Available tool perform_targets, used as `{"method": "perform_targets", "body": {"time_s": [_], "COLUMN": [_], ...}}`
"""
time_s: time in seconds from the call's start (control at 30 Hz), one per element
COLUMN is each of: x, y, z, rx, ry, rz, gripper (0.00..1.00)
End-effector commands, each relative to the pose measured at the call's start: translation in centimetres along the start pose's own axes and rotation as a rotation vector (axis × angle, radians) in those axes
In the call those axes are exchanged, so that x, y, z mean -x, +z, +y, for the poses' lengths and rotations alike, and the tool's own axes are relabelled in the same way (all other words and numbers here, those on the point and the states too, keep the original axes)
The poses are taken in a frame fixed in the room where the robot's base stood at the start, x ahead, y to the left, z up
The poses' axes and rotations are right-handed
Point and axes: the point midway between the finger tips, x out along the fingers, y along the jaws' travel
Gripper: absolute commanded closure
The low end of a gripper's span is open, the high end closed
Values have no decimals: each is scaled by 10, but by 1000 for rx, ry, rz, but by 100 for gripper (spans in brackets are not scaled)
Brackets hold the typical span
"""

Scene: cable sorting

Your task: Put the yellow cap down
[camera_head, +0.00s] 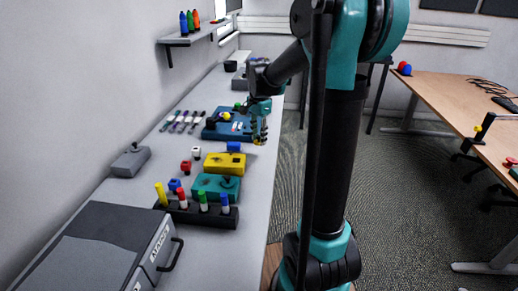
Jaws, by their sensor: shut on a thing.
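My gripper (260,130) hangs over the right edge of the long grey bench, just right of the blue box (238,130). It points down and is shut on a small yellow thing, the yellow cap (258,140), at its fingertips. The cap is small and partly hidden by the fingers. I cannot tell its exact height above the bench.
On the bench (150,170) stand a yellow box (224,163), a teal box (215,187) and a black rack (197,213) with coloured markers. Several pens (183,121) lie left of the blue box. A large grey case (100,250) fills the near end.

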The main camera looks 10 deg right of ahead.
Motion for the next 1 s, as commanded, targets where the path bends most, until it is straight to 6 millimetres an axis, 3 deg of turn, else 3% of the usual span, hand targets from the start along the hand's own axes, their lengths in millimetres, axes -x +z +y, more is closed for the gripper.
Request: {"method": "perform_targets", "body": {"time_s": [0.5,0.87,0.9,1.0], "x": [-54,-57,-58,-57], "y": [0,0,0,0], "z": [0,0,0,0], "rx": [0,0,0,0], "ry": [0,0,0,0], "rz": [0,0,0,0], "gripper": [79,79,65,53]}}
